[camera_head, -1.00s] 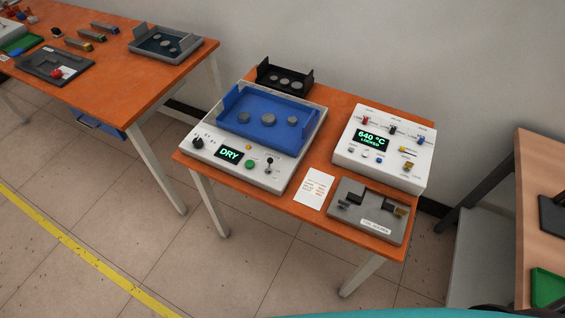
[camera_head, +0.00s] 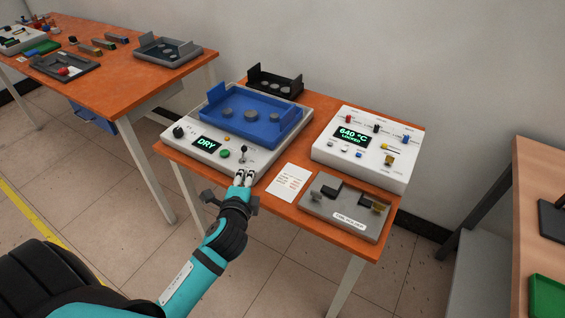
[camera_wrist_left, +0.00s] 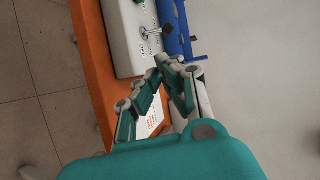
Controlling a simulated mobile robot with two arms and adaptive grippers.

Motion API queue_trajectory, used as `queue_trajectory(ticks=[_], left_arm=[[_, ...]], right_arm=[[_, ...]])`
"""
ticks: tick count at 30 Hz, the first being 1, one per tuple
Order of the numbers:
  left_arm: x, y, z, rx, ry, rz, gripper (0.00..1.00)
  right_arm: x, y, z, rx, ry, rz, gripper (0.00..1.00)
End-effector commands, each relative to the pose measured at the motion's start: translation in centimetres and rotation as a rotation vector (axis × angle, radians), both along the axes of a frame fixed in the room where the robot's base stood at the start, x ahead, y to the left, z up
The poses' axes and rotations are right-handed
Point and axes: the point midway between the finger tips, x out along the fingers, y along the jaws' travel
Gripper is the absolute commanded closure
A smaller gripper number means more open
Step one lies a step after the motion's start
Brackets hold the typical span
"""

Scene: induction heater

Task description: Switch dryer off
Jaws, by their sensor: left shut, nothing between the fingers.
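The dryer (camera_head: 200,150) is a white box with a blue tray (camera_head: 272,131) on top, and its display (camera_head: 207,145) reads "DRY" in green. Its front panel carries a black knob (camera_head: 179,132), a green button (camera_head: 225,153) and a black-topped lever (camera_head: 243,156). The lever also shows in the left wrist view (camera_wrist_left: 153,32), ahead of the fingers. My left gripper (camera_head: 244,176) is shut and empty at the dryer's front edge, just in front of the lever and apart from it. In the left wrist view its fingers (camera_wrist_left: 162,75) are close to the panel. My right gripper is out of view.
Right of the dryer stand a white control box (camera_head: 365,165) reading "640 °C LOCKED", a paper sheet (camera_head: 288,182) and a grey holder (camera_head: 318,204). A black tray (camera_head: 293,80) is behind. Another orange table (camera_head: 120,75) with parts is at the left.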

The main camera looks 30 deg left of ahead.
Motion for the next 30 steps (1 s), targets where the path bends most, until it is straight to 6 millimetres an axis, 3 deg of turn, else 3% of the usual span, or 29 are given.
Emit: queue_trajectory(ticks=[7,16,30], left_arm=[[0.7,0.1,1.2,0.079,-0.024,-0.027,1.00],[1.5,0.4,1.0,0.075,-0.024,-0.026,1.00],[8.6,3.1,-0.9,0.074,-0.022,-0.026,1.00]], right_arm=[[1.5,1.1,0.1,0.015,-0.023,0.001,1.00],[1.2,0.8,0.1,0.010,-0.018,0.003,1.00],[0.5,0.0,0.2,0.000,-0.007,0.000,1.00]])
